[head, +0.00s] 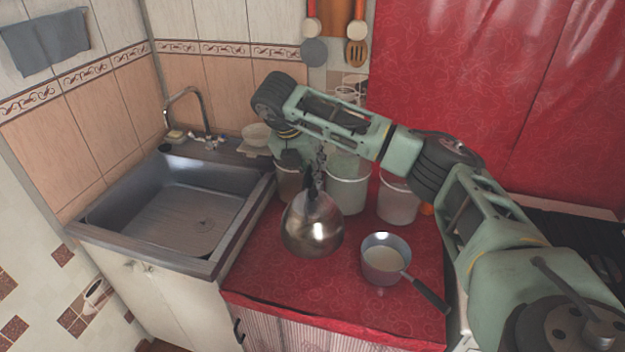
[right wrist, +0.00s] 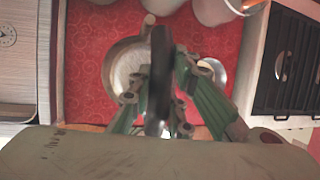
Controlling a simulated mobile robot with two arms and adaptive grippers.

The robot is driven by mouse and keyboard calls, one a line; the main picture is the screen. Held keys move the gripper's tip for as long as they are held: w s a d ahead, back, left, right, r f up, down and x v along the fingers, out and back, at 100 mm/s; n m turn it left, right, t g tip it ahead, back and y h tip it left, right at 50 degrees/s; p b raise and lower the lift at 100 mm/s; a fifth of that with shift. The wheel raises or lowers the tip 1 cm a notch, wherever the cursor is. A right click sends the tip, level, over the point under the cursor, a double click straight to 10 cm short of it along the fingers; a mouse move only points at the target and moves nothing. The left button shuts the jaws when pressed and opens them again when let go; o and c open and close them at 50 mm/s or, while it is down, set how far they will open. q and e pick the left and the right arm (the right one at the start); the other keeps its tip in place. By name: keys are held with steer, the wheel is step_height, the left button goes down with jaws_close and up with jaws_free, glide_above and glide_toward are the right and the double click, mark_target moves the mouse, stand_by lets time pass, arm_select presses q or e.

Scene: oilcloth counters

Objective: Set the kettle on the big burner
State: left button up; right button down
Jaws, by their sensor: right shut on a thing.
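The shiny metal kettle (head: 312,230) is over the red counter, in front of the buckets. My right gripper (head: 312,172) is above it, shut on its black upright handle (right wrist: 161,70). In the right wrist view the kettle's round body (right wrist: 124,75) shows below the fingers, partly hidden by handle and gripper. I cannot tell whether its base touches the cloth. The dark stove (head: 572,232) is at the far right, partly behind my right arm; it also shows in the right wrist view (right wrist: 292,65). The big burner cannot be made out. My left gripper is not in view.
A saucepan (head: 382,258) stands right of the kettle, its dark handle toward the front edge. Several pale buckets (head: 348,185) line the back. A metal sink (head: 185,205) is on the left. Red cloth (head: 285,275) is bare in front of the kettle.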

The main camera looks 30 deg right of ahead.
steer(key=shift+a+r, duration=0.1)
steer(key=shift+r, duration=0.6)
steer(key=shift+s+a+f+n+t, duration=0.25)
steer(key=shift+a+n+t, duration=0.2)
steer(key=shift+n, duration=0.55)
steer(key=s+a+f+m+g+y, duration=0.2)
steer(key=s+a+m, duration=0.7)
steer(key=m, duration=0.5)
steer(key=s+a+f+m+g+y, duration=0.3)
steer(key=s+a+m, duration=0.5)
steer(key=s+m, duration=0.6)
steer(key=shift+a+m+g+y+b, duration=0.45)
steer(key=shift+g+y, duration=0.3)
steer(key=shift+y, duration=0.35)
steer(key=shift+d, duration=0.15)
